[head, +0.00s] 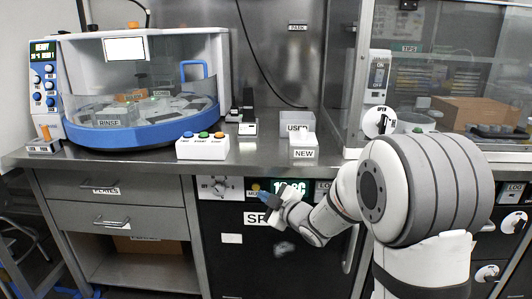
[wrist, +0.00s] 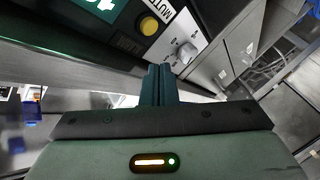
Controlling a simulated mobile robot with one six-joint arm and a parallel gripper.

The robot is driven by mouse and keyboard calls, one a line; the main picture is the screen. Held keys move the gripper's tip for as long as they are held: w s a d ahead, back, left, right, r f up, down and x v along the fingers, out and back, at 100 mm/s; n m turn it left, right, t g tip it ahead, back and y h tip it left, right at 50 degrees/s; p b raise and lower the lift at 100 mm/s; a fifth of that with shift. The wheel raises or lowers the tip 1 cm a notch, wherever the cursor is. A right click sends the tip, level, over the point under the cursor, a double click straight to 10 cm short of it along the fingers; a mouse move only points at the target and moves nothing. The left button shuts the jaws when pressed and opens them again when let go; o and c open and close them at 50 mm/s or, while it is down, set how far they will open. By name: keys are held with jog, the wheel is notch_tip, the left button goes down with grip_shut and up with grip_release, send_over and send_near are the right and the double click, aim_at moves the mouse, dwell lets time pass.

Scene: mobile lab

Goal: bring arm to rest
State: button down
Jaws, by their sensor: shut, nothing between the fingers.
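My gripper (head: 263,198) is in front of the black cabinet front, below the counter's front edge, in the head view. In the wrist view its two dark fingers (wrist: 159,84) are together, with nothing between them. My arm reaches in from the right, bent and lowered. The gripper is close to the panel with the yellow mute button (wrist: 149,26) and a green display (wrist: 104,8).
The steel counter (head: 262,155) carries a blue-rimmed machine (head: 140,124), a white box with coloured buttons (head: 202,146) and bins marked USED (head: 297,128) and NEW (head: 303,154). A glass-fronted hood (head: 450,80) stands at right. Drawers (head: 110,190) are below left.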

jog(key=s+d+r+m+g+h+p, duration=0.1)
jog(key=s+d+r+m+h+p, duration=0.4)
jog(key=d+r+p, duration=0.3)
jog(key=s+d+r+m+g+h+p, duration=0.2)
jog(key=s+d+r+m+h+p, duration=0.3)
jog(key=r+p, duration=0.4)
jog(key=s+d+r+m+g+p, duration=0.1)
jog(key=s+r+m+g+p, duration=0.1)
jog(key=s+r+p, duration=0.2)
jog(key=s+d+r+m+g+p, duration=0.1)
jog(key=s+r+m+g+p, duration=0.1)
jog(key=s, duration=0.9)
jog(key=s+d+r+m+g+p, duration=0.1)
jog(key=s+r+m+g+p, duration=0.1)
jog(key=s+r+p, duration=0.4)
jog(key=shift+s+d+r+m+g+p, duration=0.35)
jog(key=shift+s+g+p, duration=0.35)
jog(key=shift+s, duration=0.5)
